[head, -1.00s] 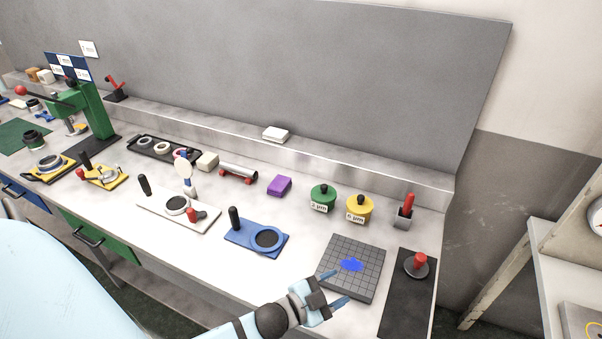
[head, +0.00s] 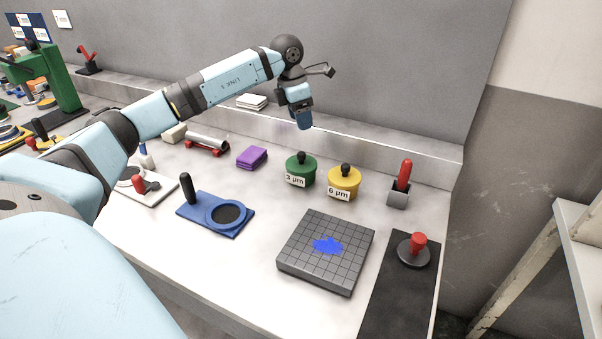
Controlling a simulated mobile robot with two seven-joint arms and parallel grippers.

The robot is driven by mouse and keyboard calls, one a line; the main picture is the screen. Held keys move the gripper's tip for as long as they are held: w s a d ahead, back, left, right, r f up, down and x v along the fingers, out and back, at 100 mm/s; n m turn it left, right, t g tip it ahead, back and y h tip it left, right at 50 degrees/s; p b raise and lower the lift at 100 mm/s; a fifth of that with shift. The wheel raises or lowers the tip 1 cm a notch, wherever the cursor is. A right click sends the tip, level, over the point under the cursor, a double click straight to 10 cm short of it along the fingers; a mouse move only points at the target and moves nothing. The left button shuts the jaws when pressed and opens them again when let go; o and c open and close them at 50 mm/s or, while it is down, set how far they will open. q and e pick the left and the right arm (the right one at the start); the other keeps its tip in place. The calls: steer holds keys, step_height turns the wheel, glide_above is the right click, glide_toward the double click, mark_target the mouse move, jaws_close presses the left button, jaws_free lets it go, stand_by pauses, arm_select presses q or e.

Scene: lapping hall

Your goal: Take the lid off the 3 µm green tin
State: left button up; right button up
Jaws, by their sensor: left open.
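The green tin (head: 299,173), labelled 3 µm, stands upright on the bench with its lid on and a black knob on top. My left gripper (head: 304,127) points down above and behind the green tin's knob in the picture. It is open and apart from the tin, with nothing seen in it. Its fingers are seen nearly edge-on, so the gap between them hardly shows. My right gripper is not in view.
A yellow 6 µm tin (head: 343,183) stands close on the right of the green one. A purple block (head: 251,157) lies to the left. A gridded grey plate (head: 300,260) with a blue patch lies in front. A red-handled tool in a holder (head: 398,196) stands right.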

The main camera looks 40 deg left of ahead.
arm_select(q)
steer(key=a, duration=0.2)
steer(key=b, duration=0.1)
glide_above(301, 153)
steer(key=shift+y, duration=0.4)
steer(key=f, duration=0.6)
steer(key=shift+s+a+f, duration=0.1)
steer(key=shift+a+f, duration=0.25)
steer(key=shift+d+f+b, duration=0.15)
steer(key=shift+f+b, duration=0.1)
steer(key=shift+f, duration=1.3)
steer(key=shift+d+f+b, duration=0.15)
steer(key=shift+f+b, duration=0.05)
steer(key=shift+f, duration=1.35)
steer(key=c, duration=1)
